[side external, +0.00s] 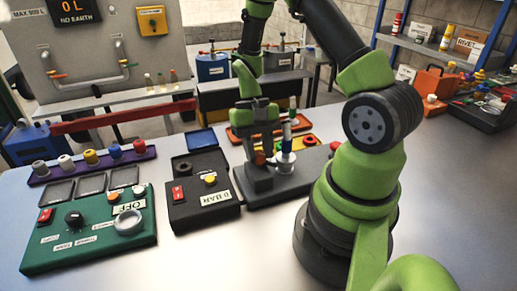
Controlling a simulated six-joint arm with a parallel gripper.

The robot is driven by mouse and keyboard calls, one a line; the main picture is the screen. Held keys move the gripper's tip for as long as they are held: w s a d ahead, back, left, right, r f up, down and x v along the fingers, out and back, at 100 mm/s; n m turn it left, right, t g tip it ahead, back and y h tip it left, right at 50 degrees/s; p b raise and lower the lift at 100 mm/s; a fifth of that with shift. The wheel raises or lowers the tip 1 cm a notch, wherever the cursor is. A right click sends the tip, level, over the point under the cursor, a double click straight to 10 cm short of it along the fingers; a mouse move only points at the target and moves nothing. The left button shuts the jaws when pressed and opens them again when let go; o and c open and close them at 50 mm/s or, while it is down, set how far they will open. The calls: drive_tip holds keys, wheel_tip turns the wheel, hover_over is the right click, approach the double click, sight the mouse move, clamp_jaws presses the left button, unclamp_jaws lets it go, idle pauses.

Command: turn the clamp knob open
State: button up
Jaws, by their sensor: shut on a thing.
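My gripper (259,152) points down over a dark grey fixture (299,177) right of the table's middle. It is shut at a small orange-red knob (260,158), which looks like the clamp knob. The fingers hide much of the knob, and its turned angle cannot be read. Just right of the fingers, a white upright fitting (285,160) with blue and green parts stands on the fixture.
A black box labelled "0 BAR" (203,190) sits close left of the fixture. A green panel marked "OFF" (90,232) lies further left. An orange tray (240,136) is behind. The table's front middle is clear.

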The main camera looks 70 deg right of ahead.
drive_tip(key=shift+m+t, duration=0.3)
drive_tip(key=shift+m, duration=0.4)
drive_tip(key=o, duration=0.9)
drive_tip(key=shift+r, duration=0.1)
drive_tip(key=v, duration=0.9)
drive_tip(key=shift+w+d+r, duration=0.15)
drive_tip(key=shift+d+r, duration=0.1)
drive_tip(key=shift+r, duration=0.05)
